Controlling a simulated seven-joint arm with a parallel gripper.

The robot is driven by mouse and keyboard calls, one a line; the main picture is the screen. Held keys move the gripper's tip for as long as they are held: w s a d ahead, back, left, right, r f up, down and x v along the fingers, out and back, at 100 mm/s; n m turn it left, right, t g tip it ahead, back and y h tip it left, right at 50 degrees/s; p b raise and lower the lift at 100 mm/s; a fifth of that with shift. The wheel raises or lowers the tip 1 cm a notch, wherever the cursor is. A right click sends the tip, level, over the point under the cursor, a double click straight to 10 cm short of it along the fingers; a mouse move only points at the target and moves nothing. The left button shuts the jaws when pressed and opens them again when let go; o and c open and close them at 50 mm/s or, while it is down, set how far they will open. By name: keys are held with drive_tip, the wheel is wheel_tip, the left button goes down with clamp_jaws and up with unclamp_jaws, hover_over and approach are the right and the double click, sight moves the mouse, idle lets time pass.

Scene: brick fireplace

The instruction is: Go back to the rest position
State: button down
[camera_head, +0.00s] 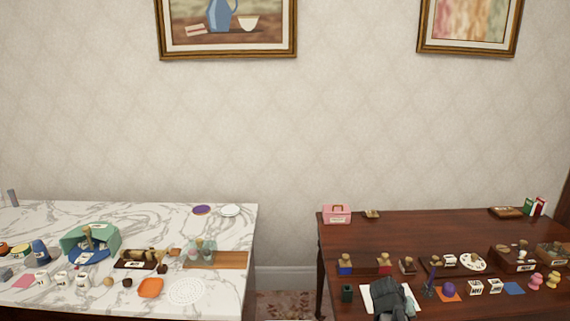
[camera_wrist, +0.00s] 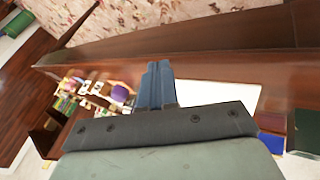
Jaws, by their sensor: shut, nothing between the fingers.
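My gripper (camera_wrist: 156,82) shows in the wrist view with its two fingers pressed together and nothing between them. In the head view a dark grey part of my arm (camera_head: 390,298) stands at the bottom edge, in front of the dark wooden table (camera_head: 440,235). It covers part of a white sheet (camera_head: 369,293) lying there. The fingertips cannot be made out in the head view. In the wrist view the white sheet (camera_wrist: 225,94) and the wooden table edge (camera_wrist: 200,62) lie behind the fingers.
A marble-topped table (camera_head: 140,222) with many small items stands at left, apart from the wooden table. A pink box (camera_head: 337,214) stands at the wooden table's back left. Several small objects, including a white palette (camera_head: 473,262), crowd its front. Its middle back is mostly clear.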

drive_tip(key=s+a+f+n+g+y, duration=0.1)
drive_tip(key=s+a+f+g, duration=0.1)
drive_tip(key=s+a+f, duration=0.45)
drive_tip(key=s+a+f+g+y, duration=0.1)
drive_tip(key=s+f, duration=0.3)
drive_tip(key=f, duration=0.6)
drive_tip(key=s+a+f+n+g+y, duration=0.1)
drive_tip(key=s+a+f+g+y, duration=0.15)
drive_tip(key=s+f, duration=0.4)
drive_tip(key=s+a+f+g, duration=0.1)
drive_tip(key=s+a+f, duration=0.2)
drive_tip(key=s, duration=0.4)
drive_tip(key=s+a+f+g+y, duration=0.1)
drive_tip(key=s+a+f+g, duration=0.1)
drive_tip(key=s+f, duration=0.4)
drive_tip(key=s+a+f+g, duration=0.1)
drive_tip(key=s+a+f, duration=0.3)
drive_tip(key=s, duration=0.3)
drive_tip(key=shift+s+f+n+y, duration=0.25)
drive_tip(key=shift+s+n+y, duration=0.05)
drive_tip(key=shift+y, duration=0.05)
drive_tip(key=shift+a, duration=0.1)
